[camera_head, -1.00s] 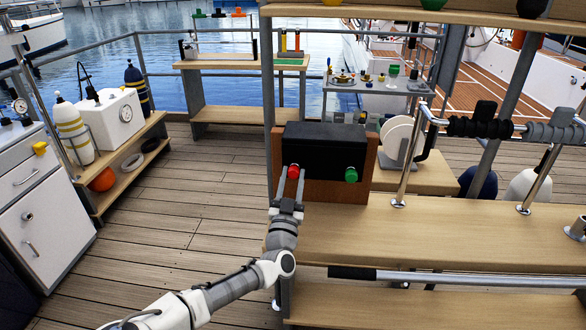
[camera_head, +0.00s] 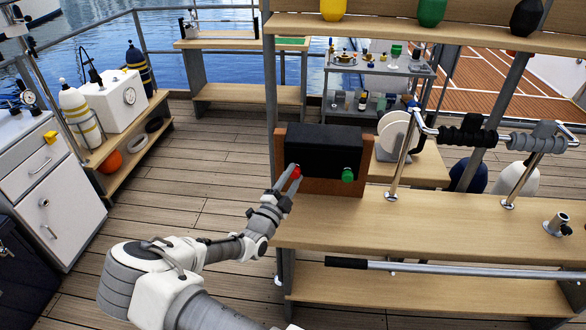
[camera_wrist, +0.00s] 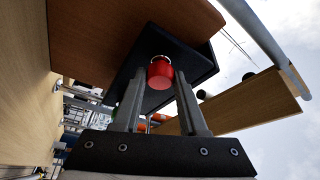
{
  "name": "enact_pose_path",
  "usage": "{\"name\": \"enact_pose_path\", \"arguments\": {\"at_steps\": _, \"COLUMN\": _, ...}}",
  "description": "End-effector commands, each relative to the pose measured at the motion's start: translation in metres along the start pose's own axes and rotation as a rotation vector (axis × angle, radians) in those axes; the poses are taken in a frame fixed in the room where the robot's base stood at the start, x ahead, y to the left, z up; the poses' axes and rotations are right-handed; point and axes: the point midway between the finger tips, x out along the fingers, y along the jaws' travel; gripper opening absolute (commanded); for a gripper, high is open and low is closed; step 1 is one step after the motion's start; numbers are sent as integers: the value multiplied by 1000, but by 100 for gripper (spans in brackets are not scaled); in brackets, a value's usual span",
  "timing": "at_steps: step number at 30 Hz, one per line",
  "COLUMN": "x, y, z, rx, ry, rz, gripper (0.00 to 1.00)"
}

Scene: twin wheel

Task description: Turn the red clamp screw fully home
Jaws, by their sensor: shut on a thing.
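The red clamp screw (camera_head: 296,173) sits at the lower left of the black box (camera_head: 322,148), which is fixed to a brown wooden board (camera_head: 281,160) on the bench. My gripper (camera_head: 288,174) is at the red screw, with its fingers on either side of the knob. A green knob (camera_head: 348,175) is at the lower right of the box. The screw's thread is hidden.
The wooden bench (camera_head: 430,218) carries a bent chrome rail (camera_head: 402,160) to the right of the box. A metal bar (camera_head: 450,270) runs below the bench top. A white disc (camera_head: 397,135) stands behind. The deck (camera_head: 215,175) to the left is clear.

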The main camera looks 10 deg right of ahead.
Motion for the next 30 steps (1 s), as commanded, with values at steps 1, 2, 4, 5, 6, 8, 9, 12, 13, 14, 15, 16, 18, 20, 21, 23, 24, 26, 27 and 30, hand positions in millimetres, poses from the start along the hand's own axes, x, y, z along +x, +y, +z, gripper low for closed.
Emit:
{"name": "enact_pose_path", "arguments": {"at_steps": 1, "x": 0, "y": -4, "z": -2, "rx": 41, "ry": -1, "rz": 22, "gripper": 0}}
{"name": "enact_pose_path", "arguments": {"at_steps": 2, "x": 1, "y": -4, "z": -2, "rx": 67, "ry": -1, "rz": 33, "gripper": 0}}
{"name": "enact_pose_path", "arguments": {"at_steps": 4, "x": 1, "y": -4, "z": -2, "rx": 127, "ry": 0, "rz": 58, "gripper": 0}}
{"name": "enact_pose_path", "arguments": {"at_steps": 5, "x": 1, "y": -4, "z": -2, "rx": 155, "ry": 0, "rz": 69, "gripper": 0}}
{"name": "enact_pose_path", "arguments": {"at_steps": 6, "x": 1, "y": -5, "z": -2, "rx": 190, "ry": 0, "rz": 82, "gripper": 0}}
{"name": "enact_pose_path", "arguments": {"at_steps": 8, "x": 1, "y": -5, "z": -2, "rx": 242, "ry": -1, "rz": 105, "gripper": 0}}
{"name": "enact_pose_path", "arguments": {"at_steps": 9, "x": 1, "y": -5, "z": -2, "rx": 277, "ry": 0, "rz": 119, "gripper": 0}}
{"name": "enact_pose_path", "arguments": {"at_steps": 12, "x": 1, "y": -5, "z": -2, "rx": 365, "ry": 0, "rz": 156, "gripper": 0}}
{"name": "enact_pose_path", "arguments": {"at_steps": 13, "x": 1, "y": -6, "z": -2, "rx": 391, "ry": 0, "rz": 166, "gripper": 0}}
{"name": "enact_pose_path", "arguments": {"at_steps": 14, "x": 1, "y": -6, "z": -3, "rx": 418, "ry": 1, "rz": 177, "gripper": 0}}
{"name": "enact_pose_path", "arguments": {"at_steps": 15, "x": 1, "y": -6, "z": -3, "rx": 453, "ry": 1, "rz": 191, "gripper": 0}}
{"name": "enact_pose_path", "arguments": {"at_steps": 16, "x": 1, "y": -6, "z": -3, "rx": 479, "ry": 0, "rz": 203, "gripper": 0}}
{"name": "enact_pose_path", "arguments": {"at_steps": 18, "x": 1, "y": -6, "z": -3, "rx": 540, "ry": 0, "rz": 228, "gripper": 0}}
{"name": "enact_pose_path", "arguments": {"at_steps": 20, "x": 1, "y": -6, "z": -3, "rx": 592, "ry": 1, "rz": 249, "gripper": 0}}
{"name": "enact_pose_path", "arguments": {"at_steps": 21, "x": 1, "y": -6, "z": -3, "rx": 627, "ry": 0, "rz": 264, "gripper": 0}}
{"name": "enact_pose_path", "arguments": {"at_steps": 23, "x": 1, "y": -6, "z": -3, "rx": 680, "ry": 1, "rz": 286, "gripper": 0}}
{"name": "enact_pose_path", "arguments": {"at_steps": 24, "x": 1, "y": -6, "z": -3, "rx": 714, "ry": 0, "rz": 300, "gripper": 0}}
{"name": "enact_pose_path", "arguments": {"at_steps": 26, "x": 1, "y": -6, "z": -4, "rx": 766, "ry": 1, "rz": 321, "gripper": 0}}
{"name": "enact_pose_path", "arguments": {"at_steps": 27, "x": 1, "y": -6, "z": -4, "rx": 800, "ry": 1, "rz": 337, "gripper": 0}}
{"name": "enact_pose_path", "arguments": {"at_steps": 30, "x": 1, "y": -6, "z": -4, "rx": 888, "ry": 1, "rz": 373, "gripper": 0}}
